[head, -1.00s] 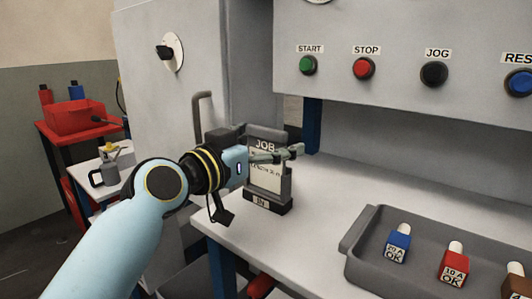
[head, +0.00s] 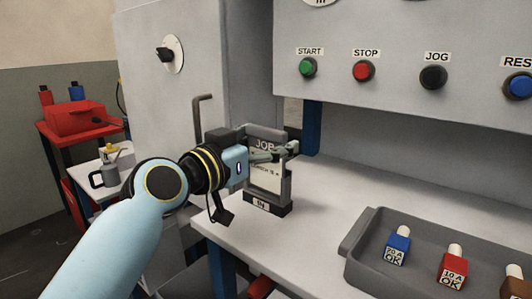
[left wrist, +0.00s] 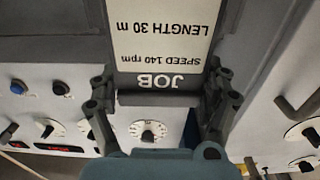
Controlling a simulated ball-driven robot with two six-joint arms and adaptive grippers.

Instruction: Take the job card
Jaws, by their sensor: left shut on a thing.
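The job card (head: 265,178) is a pale sheet in a dark frame headed JOB. It stands upright in a dark holder (head: 272,210) marked IN on the white worktop. My left gripper (head: 272,153) is shut on the upper part of the card, its fingers across the frame just below the heading. In the left wrist view the card (left wrist: 160,40) appears upside down, reading JOB, SPEED 140 rpm and LENGTH 30 m. The gripper's fingers (left wrist: 160,98) lie at both sides of its heading end. My right gripper is out of view.
A grey tray (head: 350,250) with several labelled blocks lies at the right on the worktop (head: 320,200). A panel with START, STOP and JOG buttons (head: 400,40) rises behind. A grey cabinet with a bent handle (head: 198,118) stands close behind my left arm.

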